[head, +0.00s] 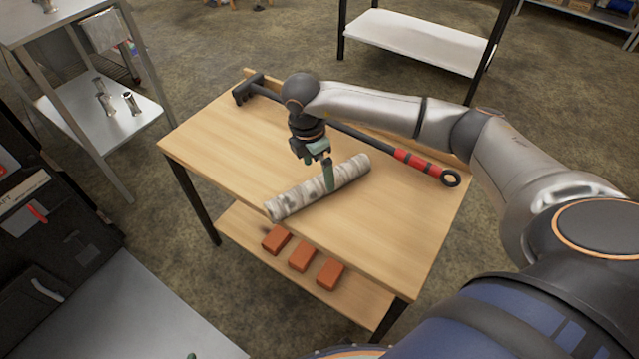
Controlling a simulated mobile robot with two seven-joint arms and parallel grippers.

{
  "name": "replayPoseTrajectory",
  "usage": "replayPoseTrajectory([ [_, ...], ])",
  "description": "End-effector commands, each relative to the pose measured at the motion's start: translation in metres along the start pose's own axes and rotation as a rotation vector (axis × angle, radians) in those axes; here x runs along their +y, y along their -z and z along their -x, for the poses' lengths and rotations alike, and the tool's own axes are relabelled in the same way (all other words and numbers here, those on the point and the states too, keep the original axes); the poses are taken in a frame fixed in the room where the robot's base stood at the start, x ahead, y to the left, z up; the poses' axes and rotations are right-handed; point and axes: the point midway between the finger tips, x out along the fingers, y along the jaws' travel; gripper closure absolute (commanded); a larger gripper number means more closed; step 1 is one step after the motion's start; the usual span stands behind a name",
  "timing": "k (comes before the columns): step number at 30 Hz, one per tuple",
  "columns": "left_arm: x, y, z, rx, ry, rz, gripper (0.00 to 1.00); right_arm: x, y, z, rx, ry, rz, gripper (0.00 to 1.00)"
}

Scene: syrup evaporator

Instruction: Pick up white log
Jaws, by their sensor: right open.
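The white log (295,197), pale with grey bark marks, lies diagonally on the top of a wooden table (225,150). My right gripper (325,172) points down at the log near its middle. It is open, and one greenish finger shows against the log's near side. Where the other finger stands relative to the log is hard to tell. The log rests on the tabletop. My left gripper is out of view.
A long black tool with a red grip (418,163) lies along the table's back, behind the log. Several orange bricks (302,254) sit on the lower shelf. Metal shelving (100,115) with small metal cylinders stands at left.

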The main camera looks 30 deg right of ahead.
Motion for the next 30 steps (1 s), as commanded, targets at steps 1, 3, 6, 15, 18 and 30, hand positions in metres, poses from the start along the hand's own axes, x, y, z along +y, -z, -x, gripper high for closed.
replayPoseTrajectory([
  [1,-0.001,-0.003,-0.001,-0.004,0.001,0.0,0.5,0.0,0.0,-0.007,0.0,0.002,0.001,0.01],
  [3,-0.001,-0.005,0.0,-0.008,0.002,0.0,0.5,0.0,0.001,-0.011,0.001,0.001,0.001,0.01],
  [6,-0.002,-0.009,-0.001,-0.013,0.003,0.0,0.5,0.001,0.001,-0.018,0.001,0.001,0.003,0.01],
  [15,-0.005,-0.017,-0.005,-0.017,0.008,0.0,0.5,0.005,0.004,-0.06,0.002,0.002,0.002,0.01],
  [18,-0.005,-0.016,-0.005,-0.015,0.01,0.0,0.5,0.005,0.004,-0.064,0.002,0.001,0.004,0.01],
  [30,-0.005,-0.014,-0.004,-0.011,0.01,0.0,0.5,0.005,0.004,-0.064,0.003,0.0,0.003,0.23],
])
